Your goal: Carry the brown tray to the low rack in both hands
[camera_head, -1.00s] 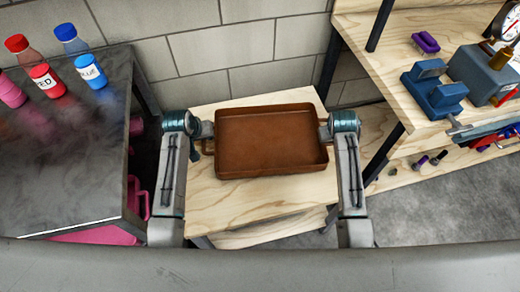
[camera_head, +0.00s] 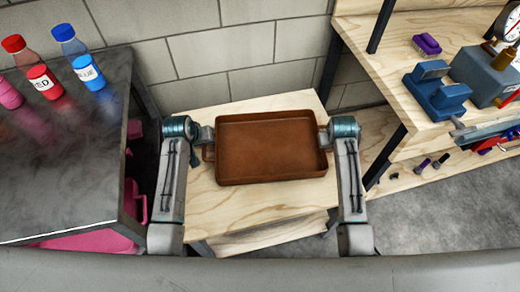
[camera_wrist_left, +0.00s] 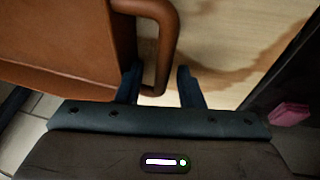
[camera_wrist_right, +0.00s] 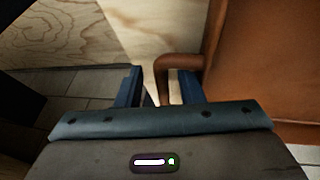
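The brown tray (camera_head: 271,147), shallow and empty with a loop handle at each end, appears to rest on a light wooden stand top. My left gripper (camera_head: 207,138) is at its left end; in the left wrist view the left gripper (camera_wrist_left: 160,85) is open, with part of the tray's handle (camera_wrist_left: 164,45) between its spread fingers. My right gripper (camera_head: 324,137) is at the right end; in the right wrist view the right gripper (camera_wrist_right: 160,86) is open, with the other handle (camera_wrist_right: 165,75) between its fingers. Neither gripper visibly clamps a handle. I cannot tell which surface is the low rack.
The wooden stand (camera_head: 250,206) has a lower shelf. A dark bench (camera_head: 60,160) on the left carries a red bottle (camera_head: 36,70), a blue bottle (camera_head: 80,60) and a pink item. A wooden workbench (camera_head: 400,80) on the right holds tools and a gauge. A block wall (camera_head: 220,60) is behind.

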